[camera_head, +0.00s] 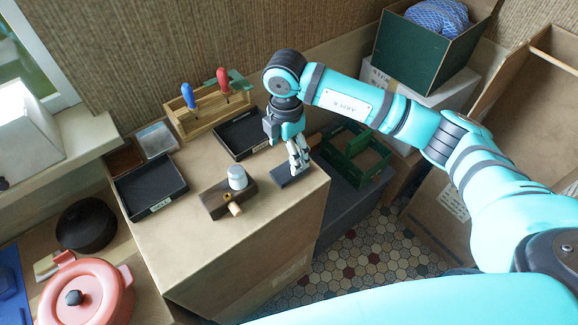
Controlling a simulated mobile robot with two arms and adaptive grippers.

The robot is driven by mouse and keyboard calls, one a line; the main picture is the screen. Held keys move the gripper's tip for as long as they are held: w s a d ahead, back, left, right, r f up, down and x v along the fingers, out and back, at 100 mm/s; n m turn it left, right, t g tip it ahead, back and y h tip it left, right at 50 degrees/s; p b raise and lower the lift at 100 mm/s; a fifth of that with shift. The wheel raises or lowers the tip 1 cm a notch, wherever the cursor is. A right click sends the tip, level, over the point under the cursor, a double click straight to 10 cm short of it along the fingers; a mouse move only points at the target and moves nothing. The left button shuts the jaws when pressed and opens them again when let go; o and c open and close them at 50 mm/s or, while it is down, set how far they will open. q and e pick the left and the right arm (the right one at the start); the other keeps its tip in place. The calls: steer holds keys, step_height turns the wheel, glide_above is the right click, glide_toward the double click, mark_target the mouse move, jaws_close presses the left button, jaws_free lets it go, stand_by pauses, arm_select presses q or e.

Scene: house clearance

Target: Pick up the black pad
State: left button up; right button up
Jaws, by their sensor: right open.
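The black pad (288,178) is a small dark flat block lying on the cardboard-brown box top, near its right edge. My right gripper (297,168) points down directly over the pad, with its fingertips at or just above the pad's upper side. The fingers partly cover the pad, and I cannot tell whether they touch it. The right gripper is open. My left gripper does not show.
Black trays (150,187) and a wooden tool rack (207,115) stand farther back. A green crate (372,176) is to the right, below the box top's edge.

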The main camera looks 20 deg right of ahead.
mark_target(289, 169)
step_height(289, 169, down, 3)
steer(key=shift+r, duration=0.2)
steer(key=f+p, duration=0.2)
steer(key=f, duration=0.2)
steer(key=shift+w+d+p, duration=0.25)
steer(key=shift+d+p, duration=0.1)
steer(key=shift+p, duration=0.05)
steer(key=shift+f, duration=0.65)
steer(key=c, duration=1)
steer(key=shift+r, duration=0.1)
steer(key=shift+c, duration=0.2)
